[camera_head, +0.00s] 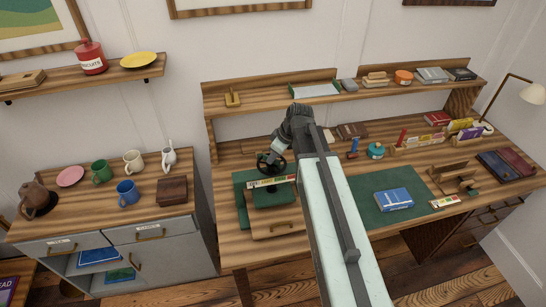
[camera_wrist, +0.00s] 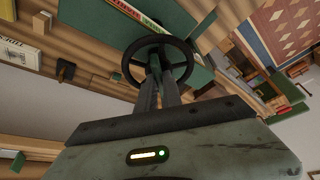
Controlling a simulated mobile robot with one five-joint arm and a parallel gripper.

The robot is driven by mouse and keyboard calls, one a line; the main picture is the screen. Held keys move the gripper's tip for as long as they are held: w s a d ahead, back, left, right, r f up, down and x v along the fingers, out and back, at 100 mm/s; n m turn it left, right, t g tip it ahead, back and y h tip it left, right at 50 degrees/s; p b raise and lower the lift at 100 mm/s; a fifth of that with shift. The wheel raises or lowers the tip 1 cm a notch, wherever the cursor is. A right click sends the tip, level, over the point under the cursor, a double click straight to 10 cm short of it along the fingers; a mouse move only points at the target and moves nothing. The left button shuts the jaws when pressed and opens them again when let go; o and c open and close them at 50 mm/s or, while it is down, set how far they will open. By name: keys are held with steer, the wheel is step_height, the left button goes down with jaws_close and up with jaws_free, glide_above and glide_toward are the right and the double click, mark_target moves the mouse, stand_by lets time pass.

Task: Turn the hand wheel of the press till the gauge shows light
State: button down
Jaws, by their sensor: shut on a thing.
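The green press (camera_head: 272,197) stands at the left end of the desk. Its black hand wheel (camera_head: 268,168) sits on top, and a pale gauge strip (camera_head: 272,182) with coloured marks runs across its front. In the wrist view the round wheel (camera_wrist: 128,66) shows with its rim and spokes, and part of the gauge strip (camera_wrist: 140,20) shows beyond it. My gripper (camera_wrist: 156,68) reaches the middle of the wheel and is shut on it. In the head view my gripper (camera_head: 277,154) partly covers the wheel. The gauge's reading is too small to make out.
A green mat (camera_head: 370,208) with a blue book (camera_head: 394,199) lies to the right of my arm. A desk shelf (camera_head: 270,97) runs behind the press. A cabinet with mugs (camera_head: 128,193) and a wooden box (camera_head: 172,191) stands to the left, across a narrow gap.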

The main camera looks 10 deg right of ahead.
mark_target(278, 168)
steer(key=shift+s+a+m+t+h, duration=0.1)
steer(key=shift+m+t+h, duration=0.35)
steer(key=shift+m, duration=1.05)
steer(key=c, duration=1.5)
jaws_free()
steer(key=p+v, duration=0.7)
steer(key=shift+r, duration=0.35)
steer(key=shift+s, duration=0.15)
